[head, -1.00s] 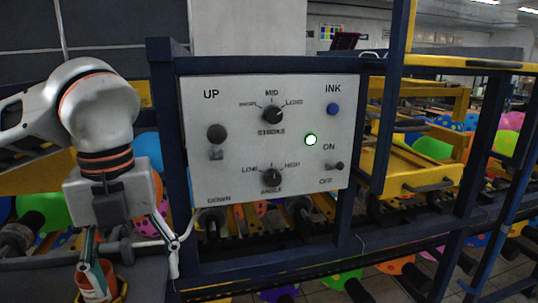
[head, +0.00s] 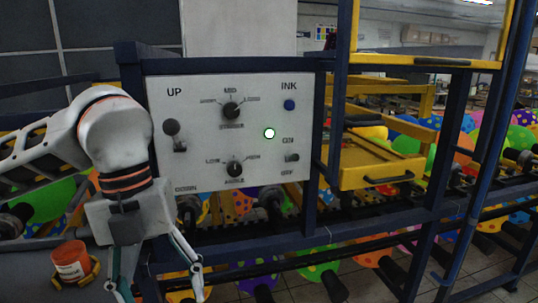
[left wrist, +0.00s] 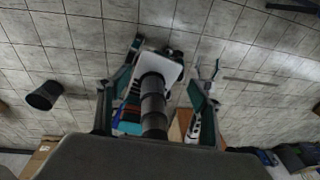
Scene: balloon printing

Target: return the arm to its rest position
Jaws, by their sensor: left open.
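My left arm comes in from the left in the head view, and its gripper (head: 160,289) points down with the fingers spread apart and nothing between them. It is in front of the lower left part of the control panel (head: 215,150). In the left wrist view the gripper's two fingers (left wrist: 168,75) are also wide apart, with tiled floor and part of my own body beyond them. My right gripper is not seen.
An orange-red container (head: 70,260) sits in a yellow holder (head: 95,272) left of my gripper.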

